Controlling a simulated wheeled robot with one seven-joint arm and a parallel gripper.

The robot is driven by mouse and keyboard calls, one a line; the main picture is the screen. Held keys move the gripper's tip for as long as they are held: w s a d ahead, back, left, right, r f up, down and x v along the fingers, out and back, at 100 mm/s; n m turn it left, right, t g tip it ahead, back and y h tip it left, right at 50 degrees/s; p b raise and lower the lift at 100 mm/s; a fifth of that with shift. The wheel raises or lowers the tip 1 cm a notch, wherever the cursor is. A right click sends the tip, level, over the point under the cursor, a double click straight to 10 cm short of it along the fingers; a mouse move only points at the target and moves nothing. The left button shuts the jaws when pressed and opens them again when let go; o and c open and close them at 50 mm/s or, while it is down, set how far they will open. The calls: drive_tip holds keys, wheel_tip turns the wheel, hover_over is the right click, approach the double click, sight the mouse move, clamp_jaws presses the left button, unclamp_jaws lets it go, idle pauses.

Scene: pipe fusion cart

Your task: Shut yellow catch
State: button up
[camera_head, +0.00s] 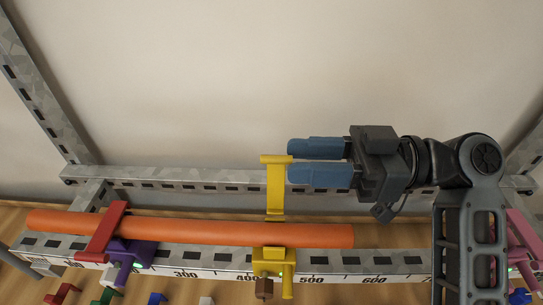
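The yellow catch (275,192) stands raised, its arm upright with a short crossbar at the top. Its yellow base (271,260) sits on the scaled rail, at the orange pipe (200,228). My gripper (291,161) points left, its two blue fingers one above the other with a narrow gap between them. It looks open. The fingertips are beside the right end of the crossbar, and I cannot tell if they touch it.
A pink catch (524,235) is at the far right, partly behind my arm. Small coloured parts line the front edge. The wall behind is bare.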

sight(286, 160)
drive_tip(key=shift+w+a+p, duration=0.1)
drive_tip(key=shift+a+p, duration=0.4)
drive_tip(key=shift+a, duration=1.95)
clamp_jaws()
